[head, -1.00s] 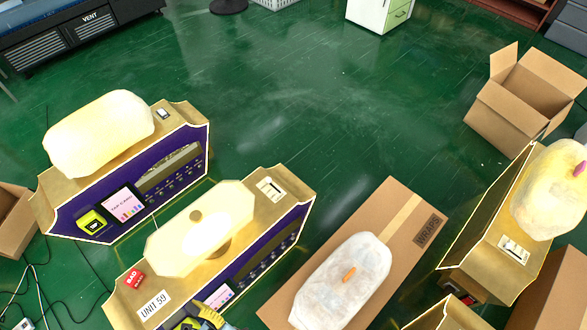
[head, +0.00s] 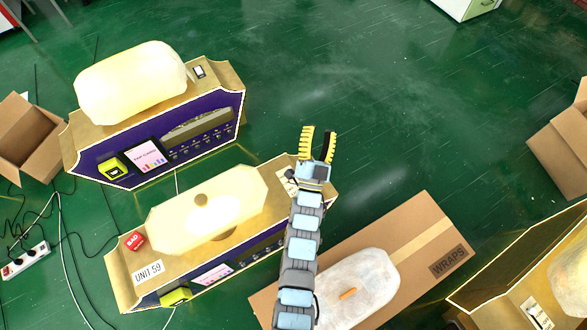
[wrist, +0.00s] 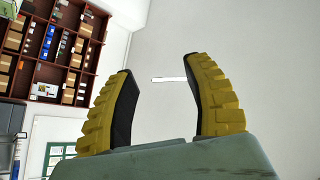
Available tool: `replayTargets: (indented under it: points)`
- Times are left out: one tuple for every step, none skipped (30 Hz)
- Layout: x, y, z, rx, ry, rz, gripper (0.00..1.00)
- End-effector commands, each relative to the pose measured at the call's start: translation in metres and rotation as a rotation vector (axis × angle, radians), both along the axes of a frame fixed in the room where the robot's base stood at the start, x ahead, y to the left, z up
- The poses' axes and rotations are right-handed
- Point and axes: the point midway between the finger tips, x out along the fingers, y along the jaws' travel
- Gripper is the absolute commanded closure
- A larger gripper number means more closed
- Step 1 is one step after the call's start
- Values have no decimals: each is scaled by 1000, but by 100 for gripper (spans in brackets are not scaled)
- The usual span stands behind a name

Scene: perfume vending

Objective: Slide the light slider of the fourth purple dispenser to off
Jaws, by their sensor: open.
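A purple-fronted dispenser (head: 180,149) with a gold top stands at the upper left, with a small switch plate (head: 199,72) on its top. A nearer purple-fronted dispenser (head: 212,279), marked UNIT 59, has a white slider plate (head: 287,183) at its top's right end, partly covered by my arm. A third gold-topped unit (head: 506,287) at the lower right carries another plate (head: 538,313); its front colour is hidden. I cannot tell which is the fourth or read slider positions. My gripper (head: 319,131) is open and empty, beyond the UNIT 59 dispenser; its fingers (wrist: 158,66) frame the wrist view.
A closed WRAPS carton (head: 430,225) lies right of the UNIT 59 dispenser, with a pale wrapped block (head: 365,285) on it. Open boxes stand at left (head: 22,140) and right (head: 562,150). A power strip (head: 25,262) and cables lie at lower left.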

Motion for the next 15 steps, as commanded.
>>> replayTargets:
  points:
    - [19, -7, -10, 56, 51, 15, 50]
    - [30, -10, -19, 95, 89, 26, 50]
    - [43, -14, -32, 148, 143, 40, 50]
    - [52, -16, -41, 189, 180, 51, 50]
    - [61, -18, -50, 230, 217, 60, 50]
    - [73, -22, -61, 284, 267, 72, 50]
    - [81, -24, -69, 324, 301, 80, 50]
    - [88, -25, -78, 365, 341, 87, 50]
    - [96, -27, -89, 420, 388, 97, 50]
    - [103, -28, -95, 461, 421, 102, 50]
    - [109, -29, -103, 503, 458, 108, 50]
    - [116, -29, -113, 560, 505, 115, 50]
    - [120, -29, -120, 602, 540, 119, 50]
    - [124, -29, -128, 645, 578, 122, 50]
    - [129, -28, -136, 700, 624, 126, 50]
